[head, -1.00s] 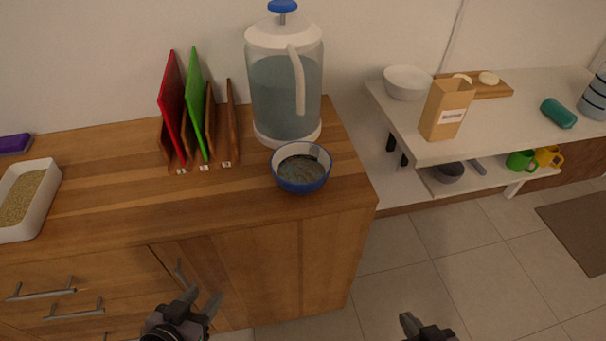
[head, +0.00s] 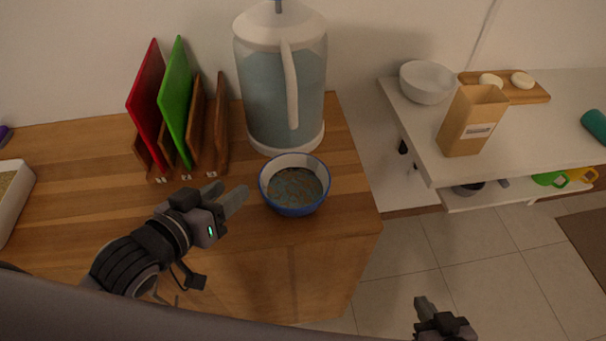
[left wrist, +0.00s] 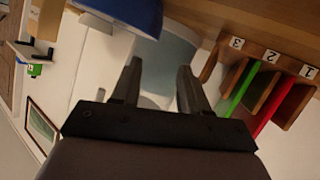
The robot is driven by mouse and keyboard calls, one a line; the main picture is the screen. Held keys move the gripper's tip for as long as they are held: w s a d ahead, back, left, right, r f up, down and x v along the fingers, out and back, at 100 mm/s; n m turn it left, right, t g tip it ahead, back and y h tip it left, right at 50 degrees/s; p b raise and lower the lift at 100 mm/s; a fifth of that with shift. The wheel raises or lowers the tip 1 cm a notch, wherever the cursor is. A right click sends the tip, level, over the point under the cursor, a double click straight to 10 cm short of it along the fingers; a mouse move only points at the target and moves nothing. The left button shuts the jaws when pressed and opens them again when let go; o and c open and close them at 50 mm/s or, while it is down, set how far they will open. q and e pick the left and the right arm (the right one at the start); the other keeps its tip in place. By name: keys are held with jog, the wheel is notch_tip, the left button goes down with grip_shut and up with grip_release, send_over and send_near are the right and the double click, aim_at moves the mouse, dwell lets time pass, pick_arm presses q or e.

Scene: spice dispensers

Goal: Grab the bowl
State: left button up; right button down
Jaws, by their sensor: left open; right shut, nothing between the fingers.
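A blue bowl (head: 294,205) with a pale inside and murky contents stands upright on the wooden counter, near its front right corner. Its blue side also shows at the top of the left wrist view (left wrist: 108,32). My left gripper (head: 228,193) is open and empty just left of the bowl, fingers pointing toward it, apart from it in the head view. In the left wrist view its open fingers (left wrist: 159,68) have nothing between them. My right gripper (head: 421,304) is shut and empty, low over the floor at the right. A white bowl (head: 427,84) stands on the white table.
A large water dispenser (head: 282,100) stands right behind the blue bowl. A rack with red and green boards (head: 176,105) stands left of it. A paper bag (head: 472,122) and a wooden board (head: 530,92) are on the white table.

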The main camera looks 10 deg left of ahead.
aim_at(263, 172)
pick_arm(q)
jog(key=x, duration=0.6)
jog(key=shift+s+d+x, duration=0.1)
jog(key=shift+d+x, duration=0.1)
jog(key=shift+x, duration=1.25)
jog(key=shift+s+d+x, duration=0.1)
jog(key=shift+d+x, duration=0.1)
jog(key=shift+x, duration=1.2)
jog(key=shift+f, duration=0.15)
grip_shut()
